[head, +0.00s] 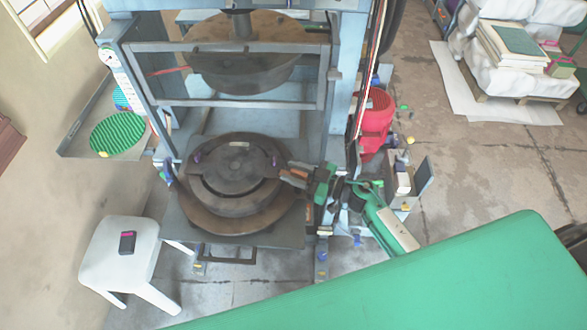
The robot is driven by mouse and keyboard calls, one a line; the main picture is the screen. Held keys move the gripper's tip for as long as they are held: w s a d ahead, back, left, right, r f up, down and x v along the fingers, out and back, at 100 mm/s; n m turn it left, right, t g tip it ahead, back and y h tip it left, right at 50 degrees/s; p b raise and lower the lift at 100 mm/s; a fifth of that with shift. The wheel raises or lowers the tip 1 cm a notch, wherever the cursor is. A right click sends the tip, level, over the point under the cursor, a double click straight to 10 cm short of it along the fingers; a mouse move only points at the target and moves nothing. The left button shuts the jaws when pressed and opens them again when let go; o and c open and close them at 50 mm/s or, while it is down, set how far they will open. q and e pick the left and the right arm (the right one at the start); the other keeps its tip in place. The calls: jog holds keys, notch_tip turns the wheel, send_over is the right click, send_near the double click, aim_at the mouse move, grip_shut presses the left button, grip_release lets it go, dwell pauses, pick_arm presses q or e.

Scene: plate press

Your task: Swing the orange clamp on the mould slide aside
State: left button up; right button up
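The mould slide (190,222) is a dark plate low in the blue-grey press frame. A round dark mould (235,170) with a raised inner disc lies on it. A brownish-orange piece, which looks like the clamp (297,172), is at the mould's right edge, pointing inward. My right gripper (312,180) reaches in from the right, through the frame's right side, and its tip is at the clamp. Its fingers are small and blend with the clamp, so I cannot tell whether they are shut on it. My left gripper is out of the picture.
The upper round platen (243,60) hangs above the mould behind a crossbar (230,47). A white stool (125,252) with a small dark box stands at lower left. A red motor (375,122) is right of the frame.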

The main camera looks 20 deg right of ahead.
jog(key=shift+w+a, duration=0.15)
jog(key=shift+a, duration=0.05)
grip_shut()
